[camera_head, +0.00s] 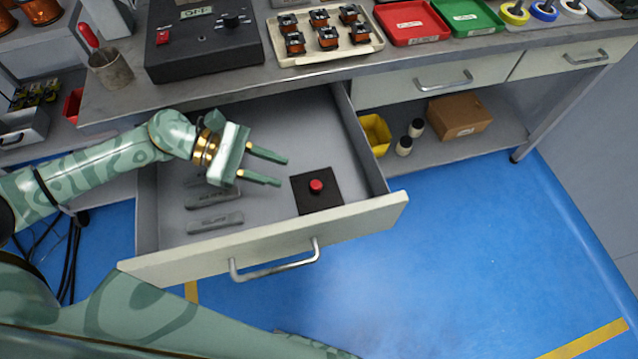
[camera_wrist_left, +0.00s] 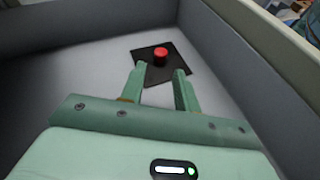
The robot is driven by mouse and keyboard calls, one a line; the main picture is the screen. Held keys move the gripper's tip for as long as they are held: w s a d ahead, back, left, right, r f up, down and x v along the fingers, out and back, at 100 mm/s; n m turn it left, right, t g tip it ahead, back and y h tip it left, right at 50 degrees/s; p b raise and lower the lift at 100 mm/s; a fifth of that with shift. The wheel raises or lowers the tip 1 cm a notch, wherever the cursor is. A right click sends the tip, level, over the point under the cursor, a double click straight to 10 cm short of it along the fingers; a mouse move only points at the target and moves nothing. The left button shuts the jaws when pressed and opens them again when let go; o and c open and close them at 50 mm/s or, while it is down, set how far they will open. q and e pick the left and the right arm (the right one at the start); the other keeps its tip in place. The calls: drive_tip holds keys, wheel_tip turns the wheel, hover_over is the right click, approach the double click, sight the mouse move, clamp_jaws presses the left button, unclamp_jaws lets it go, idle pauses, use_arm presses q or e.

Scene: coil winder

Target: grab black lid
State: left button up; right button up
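The black lid (camera_head: 317,198) is a flat dark square with a red knob (camera_head: 316,186) in its middle. It lies on the floor of the open drawer (camera_head: 262,241), near the front right. My left gripper (camera_head: 284,171) is inside the drawer area, open and empty, with its fingers pointing toward the lid from the left. In the left wrist view the black lid (camera_wrist_left: 178,71) with its red knob (camera_wrist_left: 160,54) lies just beyond the spread fingertips (camera_wrist_left: 160,70). I see no contact with the knob. My right gripper is not in view.
Grey labelled bars (camera_head: 215,222) lie in the drawer's left part. The drawer's right wall (camera_head: 362,150) stands near the lid. Above is the workbench with a black control box (camera_head: 205,45) and a tray of coils (camera_head: 326,50). A cardboard box (camera_head: 459,116) sits on the lower shelf.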

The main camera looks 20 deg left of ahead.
sight(311, 184)
use_arm(q)
drive_tip(key=x, duration=0.2)
drive_tip(key=shift+w+d+f, duration=0.1)
drive_tip(key=shift+d+f, duration=0.1)
drive_tip(key=shift+d, duration=0.05)
drive_tip(key=shift+d+f, duration=0.15)
drive_tip(key=shift+d, duration=0.15)
drive_tip(key=b+x, duration=0.1)
drive_tip(key=x, duration=0.3)
drive_tip(key=shift+d+f, duration=0.25)
drive_tip(key=shift+d, duration=0.1)
clamp_jaws()
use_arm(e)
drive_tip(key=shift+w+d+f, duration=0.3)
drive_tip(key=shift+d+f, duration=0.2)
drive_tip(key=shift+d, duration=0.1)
